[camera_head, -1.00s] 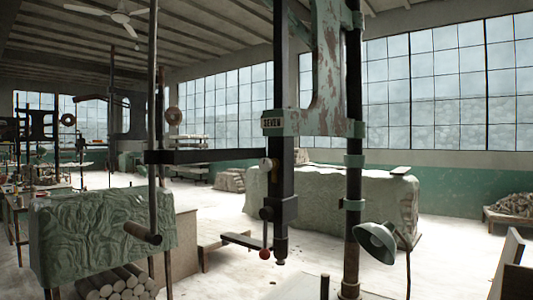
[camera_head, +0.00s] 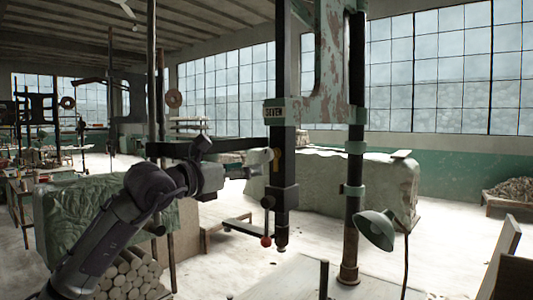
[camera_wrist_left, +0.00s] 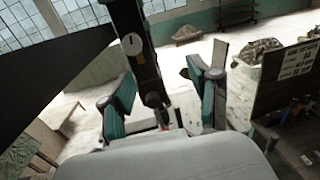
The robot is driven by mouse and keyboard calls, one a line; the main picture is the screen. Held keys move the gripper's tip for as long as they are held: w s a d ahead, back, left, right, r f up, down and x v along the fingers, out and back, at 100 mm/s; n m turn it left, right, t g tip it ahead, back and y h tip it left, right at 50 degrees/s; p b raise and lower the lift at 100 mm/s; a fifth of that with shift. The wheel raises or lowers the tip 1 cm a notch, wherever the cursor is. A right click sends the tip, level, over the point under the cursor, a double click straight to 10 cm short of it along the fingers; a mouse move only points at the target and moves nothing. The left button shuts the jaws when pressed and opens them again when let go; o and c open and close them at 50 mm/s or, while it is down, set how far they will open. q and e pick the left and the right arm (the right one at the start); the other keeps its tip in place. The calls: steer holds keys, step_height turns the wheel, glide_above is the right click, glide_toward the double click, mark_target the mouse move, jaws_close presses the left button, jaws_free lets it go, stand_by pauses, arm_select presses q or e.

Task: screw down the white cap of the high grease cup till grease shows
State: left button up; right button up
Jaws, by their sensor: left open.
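The white cap (camera_wrist_left: 132,45) shows in the left wrist view as a pale disc on the dark upright column, with a small yellow part just below it. In the head view the yellow part (camera_head: 277,161) shows on the column, and my gripper partly covers this area. My left gripper (camera_head: 247,169) is left of the column there. In the left wrist view my left gripper (camera_wrist_left: 162,82) has its two teal-padded fingers wide apart with nothing between them. The cap lies beyond the fingers, up and left of their middle. No grease can be made out. My right gripper is out of view.
A lever with a red ball (camera_head: 266,241) hangs low on the column. A dark horizontal beam (camera_head: 180,150) runs left from the column. A green lamp (camera_head: 376,228) and a round post (camera_head: 352,230) stand to the right. Large clay blocks stand behind and left.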

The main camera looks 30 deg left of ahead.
mark_target(265, 156)
arm_select(q)
steer(key=s+a+r+y, duration=0.1)
steer(key=a+r+y, duration=0.1)
steer(key=a, duration=0.1)
steer(key=shift+n, duration=0.3)
steer(key=w+p, duration=0.2)
steer(key=w, duration=0.2)
steer(key=w+p, duration=0.3)
steer(key=w, duration=0.1)
steer(key=w+p, duration=0.3)
steer(key=w, duration=0.2)
steer(key=shift+d, duration=0.35)
steer(key=shift+w+f+p, duration=0.2)
steer(key=shift+w+p, duration=0.2)
steer(key=shift+w, duration=0.05)
steer(key=c, duration=1.2)
steer(key=shift+o, duration=0.2)
